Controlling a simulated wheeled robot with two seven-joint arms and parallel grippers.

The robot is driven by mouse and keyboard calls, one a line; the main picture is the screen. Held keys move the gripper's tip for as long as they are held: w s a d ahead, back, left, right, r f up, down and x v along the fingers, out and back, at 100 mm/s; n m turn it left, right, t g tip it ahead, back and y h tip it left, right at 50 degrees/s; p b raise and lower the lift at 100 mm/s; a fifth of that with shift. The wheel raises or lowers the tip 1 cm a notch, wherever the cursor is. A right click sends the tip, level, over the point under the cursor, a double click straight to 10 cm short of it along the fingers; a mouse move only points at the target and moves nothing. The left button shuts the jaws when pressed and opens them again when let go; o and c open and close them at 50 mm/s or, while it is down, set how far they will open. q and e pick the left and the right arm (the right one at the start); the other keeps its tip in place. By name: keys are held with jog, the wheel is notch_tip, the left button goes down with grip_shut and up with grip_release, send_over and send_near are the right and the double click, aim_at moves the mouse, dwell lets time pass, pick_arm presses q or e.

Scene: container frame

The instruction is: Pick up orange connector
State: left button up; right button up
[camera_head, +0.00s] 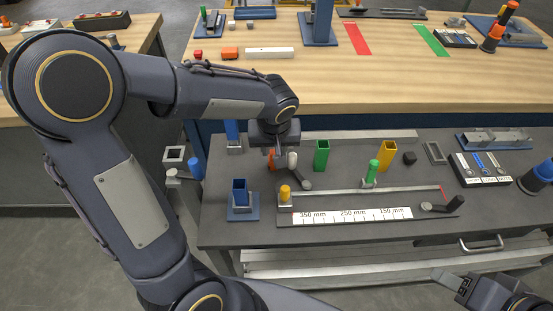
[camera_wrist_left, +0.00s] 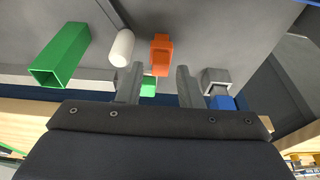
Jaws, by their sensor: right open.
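The orange connector (camera_wrist_left: 161,54) is a small hollow block in the left wrist view, in line with the gap between my left fingertips. In the head view a bit of the orange connector (camera_head: 271,160) shows beside the left gripper, partly hidden by it. My left gripper (camera_head: 279,153) points down over the dark table. In the left wrist view the left gripper (camera_wrist_left: 159,70) is open, with a finger on each side of the gap; I cannot tell whether they touch the connector. My right gripper (camera_head: 447,280) is open at the lower right, away from the table objects.
A white rounded peg (camera_head: 292,161) stands close beside the left gripper. A green tube (camera_head: 321,155) and a yellow tube (camera_head: 386,155) stand to the right. A blue holder (camera_head: 241,199) and a ruler rail (camera_head: 352,215) lie in front. A wooden table (camera_head: 390,95) is behind.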

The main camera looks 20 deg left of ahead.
pick_arm(q)
jog(key=x, duration=0.7)
jog(key=shift+w+a+f+p, duration=0.2)
jog(key=shift+a+f+p, duration=0.05)
jog(key=shift+p, duration=0.15)
jog(key=c, duration=0.6)
